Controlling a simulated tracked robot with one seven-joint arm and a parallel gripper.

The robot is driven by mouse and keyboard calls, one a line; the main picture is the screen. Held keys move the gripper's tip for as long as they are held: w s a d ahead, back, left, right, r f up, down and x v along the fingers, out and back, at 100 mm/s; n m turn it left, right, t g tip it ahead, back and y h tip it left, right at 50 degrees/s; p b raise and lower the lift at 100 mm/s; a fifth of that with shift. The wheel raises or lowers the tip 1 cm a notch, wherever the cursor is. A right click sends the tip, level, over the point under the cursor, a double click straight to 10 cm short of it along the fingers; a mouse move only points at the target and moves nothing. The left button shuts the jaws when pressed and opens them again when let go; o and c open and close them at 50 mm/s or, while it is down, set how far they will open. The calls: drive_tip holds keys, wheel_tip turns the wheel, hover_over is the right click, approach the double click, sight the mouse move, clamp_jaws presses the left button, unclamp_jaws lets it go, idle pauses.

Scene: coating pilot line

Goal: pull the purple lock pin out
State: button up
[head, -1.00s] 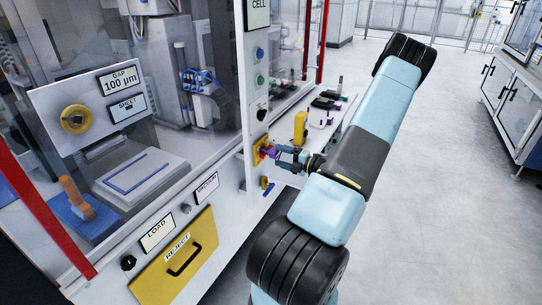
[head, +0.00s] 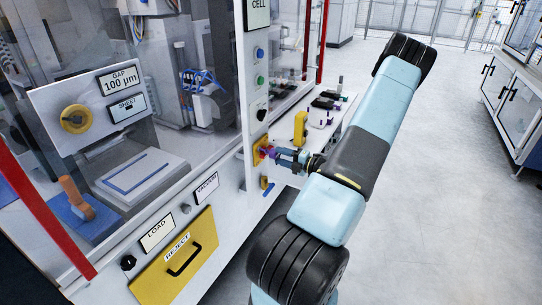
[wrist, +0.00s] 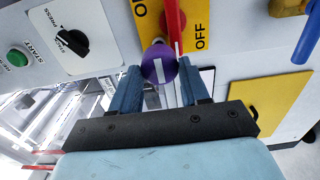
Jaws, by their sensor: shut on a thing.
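The purple lock pin (wrist: 159,64) has a round purple head with a white bar across it. It sits between the blue fingers of my gripper (wrist: 158,72) in the wrist view, and the gripper is shut on it. In the head view the purple pin (head: 270,152) shows at the yellow switch plate (head: 258,158) on the cabinet post, with my gripper (head: 281,155) at it from the right. A red lever (wrist: 176,22) stands right beside the pin head, over the yellow plate marked OFF. The pin's shaft is hidden, so I cannot tell how far in it is.
A black PRESS knob (wrist: 72,40) and a green START button (wrist: 17,57) are left of the plate in the wrist view. A blue handle (wrist: 288,8) is at upper right. A yellow block (head: 300,128) stands on the bench behind my gripper. Floor on the right is clear.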

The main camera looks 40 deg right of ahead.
drive_tip(key=shift+s+d, duration=0.25)
drive_tip(key=shift+s, duration=0.05)
idle(0.5)
drive_tip(key=shift+s+d, duration=0.15)
drive_tip(key=shift+s, duration=0.25)
idle(0.3)
drive_tip(key=shift+v, duration=2.4)
drive_tip(key=shift+f, duration=0.1)
